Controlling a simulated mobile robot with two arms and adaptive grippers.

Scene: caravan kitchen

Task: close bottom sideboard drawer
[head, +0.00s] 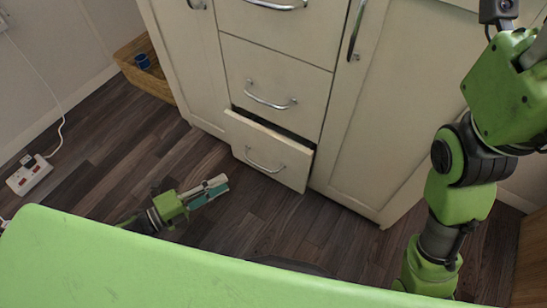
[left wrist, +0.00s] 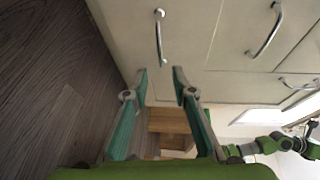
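The bottom sideboard drawer (head: 272,148) stands partly open in the cream sideboard, with a dark gap along its top edge and a curved metal handle (head: 264,164) on its front. My left gripper (head: 222,184) is low over the floor, to the left of and apart from the drawer front. In the left wrist view its two fingers (left wrist: 160,78) are spread with nothing between them. A cream front with a metal handle (left wrist: 159,38) lies beyond the fingertips; I cannot tell which front this is. My right arm rises at the right of the head view; its gripper is outside the frame.
The drawer above (head: 275,85) looks shut. A cupboard door (head: 390,110) is right of the drawers. A wicker basket (head: 143,76) with a blue item stands left of the sideboard. A power strip (head: 29,176) lies at the far left. Wooden floor is clear around the drawer.

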